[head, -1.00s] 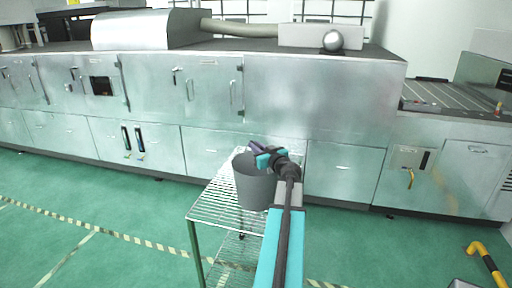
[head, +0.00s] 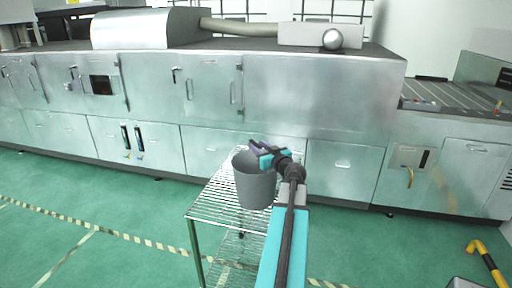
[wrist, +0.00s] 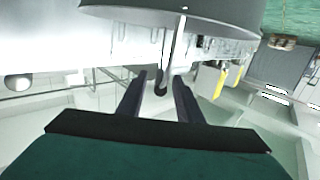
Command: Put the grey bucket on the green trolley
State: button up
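The grey bucket (head: 255,188) is upright in the head view, over the right part of the wire top shelf of the green trolley (head: 208,208). I cannot tell whether its base touches the shelf or hangs just above it. My gripper (head: 259,150) is at the bucket's rim, at its upper right. In the wrist view the dark bucket wall (wrist: 185,14) fills the top, and a thin grey handle part runs down between the two dark fingers (wrist: 161,80). The fingers seem shut on this part, though a small gap shows.
A long metal machine (head: 325,95) with doors and drawers stands behind the trolley. A yellow and black barrier (head: 487,262) is at the lower right. The green floor (head: 120,200) to the left is clear, with striped tape lines.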

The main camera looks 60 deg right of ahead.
jog(key=b+v, duration=0.1)
jog(key=v, duration=0.8)
jog(key=shift+s+a, duration=0.2)
jog(key=shift+s, duration=0.05)
dwell(0.8)
